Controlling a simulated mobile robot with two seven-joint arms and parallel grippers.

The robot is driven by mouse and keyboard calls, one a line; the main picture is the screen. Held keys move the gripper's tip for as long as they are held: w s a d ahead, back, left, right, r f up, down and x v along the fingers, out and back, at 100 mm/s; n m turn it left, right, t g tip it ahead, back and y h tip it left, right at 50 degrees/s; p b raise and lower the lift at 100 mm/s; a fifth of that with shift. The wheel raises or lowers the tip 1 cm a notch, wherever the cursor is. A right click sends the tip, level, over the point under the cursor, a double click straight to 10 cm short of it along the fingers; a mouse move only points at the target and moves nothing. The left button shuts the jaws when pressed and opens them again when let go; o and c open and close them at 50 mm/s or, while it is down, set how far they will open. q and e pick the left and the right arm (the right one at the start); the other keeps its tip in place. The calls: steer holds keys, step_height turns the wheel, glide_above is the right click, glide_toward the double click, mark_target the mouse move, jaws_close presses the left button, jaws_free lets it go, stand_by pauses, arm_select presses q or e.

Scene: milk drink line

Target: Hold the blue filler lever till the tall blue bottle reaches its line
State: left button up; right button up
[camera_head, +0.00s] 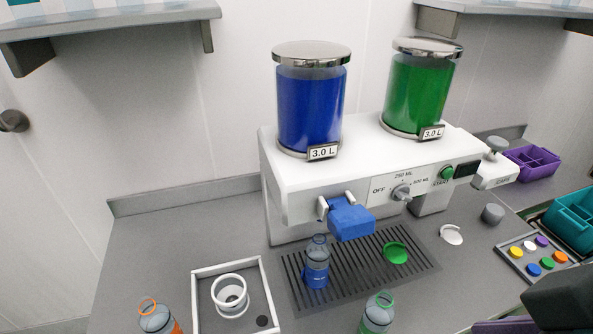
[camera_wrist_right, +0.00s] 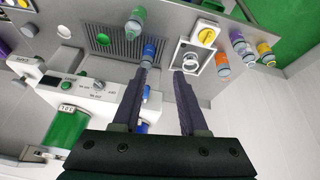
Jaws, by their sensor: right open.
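The blue filler lever (camera_head: 350,218) sticks out from the front of the white dispenser, below the blue tank (camera_head: 311,108). The tall blue bottle (camera_head: 316,262) stands upright on the drip grate below and slightly left of the lever. Blue shows in its lower part and the upper part looks clear; its line is too small to make out. The bottle also shows in the right wrist view (camera_wrist_right: 149,51). My right gripper (camera_wrist_right: 160,78) is open and empty in that view, its fingers pointing toward the counter. The lever is not clearly visible there. My left gripper is not in view.
The green tank (camera_head: 417,95), dial (camera_head: 401,192) and green button (camera_head: 447,172) are on the dispenser. A green-ringed bottle (camera_head: 377,314) and an orange-ringed bottle (camera_head: 158,317) stand in front. A white-rimmed tray (camera_head: 195,302) holds a white ring. The left counter is clear.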

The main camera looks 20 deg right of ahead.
steer(key=w+f+t+b, duration=0.1)
steer(key=w+b, duration=0.2)
steer(key=w+f+t+b, duration=0.1)
steer(key=w+f+b, duration=0.1)
steer(key=w+b, duration=0.1)
steer(key=w+d+f+t+b, duration=0.1)
steer(key=w+f+t+b, duration=0.1)
steer(key=w+b, duration=0.1)
steer(key=shift+w+d+f, duration=0.1)
steer(key=shift+f, duration=0.05)
steer(key=c, duration=0.4)
steer(key=w+t+b, duration=0.1)
steer(key=w+b, duration=0.1)
steer(key=w+t+b, duration=0.1)
steer(key=w+b, duration=0.1)
steer(key=b, duration=0.1)
steer(key=w+t+b, duration=0.2)
steer(key=shift+w+d+r, duration=0.2)
steer(key=shift+w+r, duration=0.05)
steer(key=shift+r, duration=0.05)
jaws_close()
steer(key=shift+w+r+t+b, duration=0.4)
steer(key=shift+w+r+t, duration=0.05)
steer(key=shift+r+t, duration=0.05)
